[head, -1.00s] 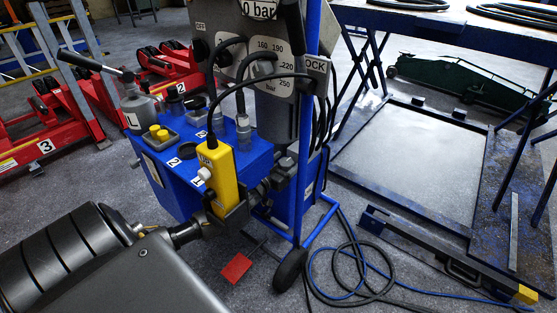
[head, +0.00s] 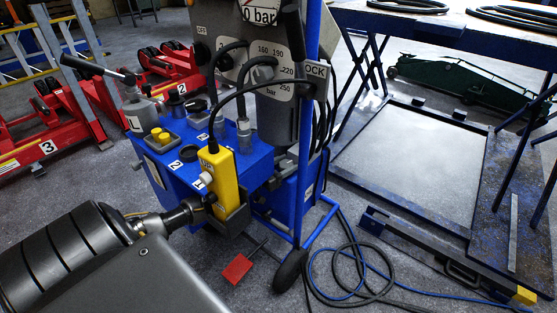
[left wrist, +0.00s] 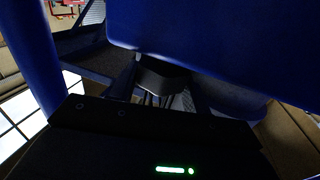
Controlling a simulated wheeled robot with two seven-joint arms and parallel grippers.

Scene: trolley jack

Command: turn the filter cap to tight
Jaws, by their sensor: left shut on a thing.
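My left arm comes in from the lower left and passes behind the yellow control box (head: 218,175) on the blue power unit (head: 165,178). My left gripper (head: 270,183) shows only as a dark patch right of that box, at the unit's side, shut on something. In the left wrist view the gripper body (left wrist: 150,128) fills the bottom. Beyond it a dark, angular piece, seemingly the filter cap (left wrist: 162,76), sits below a blue surface. The finger contact is hidden, and I cannot read the cap's tightness. My right gripper is not in view.
A hand pump (head: 140,110) and a yellow-button box (head: 160,135) stand on the unit. A blue post (head: 306,150) rises close right of the gripper. Hoses (head: 345,270) and a red pedal (head: 237,268) lie on the floor. A blue lift frame (head: 405,160) stands at right.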

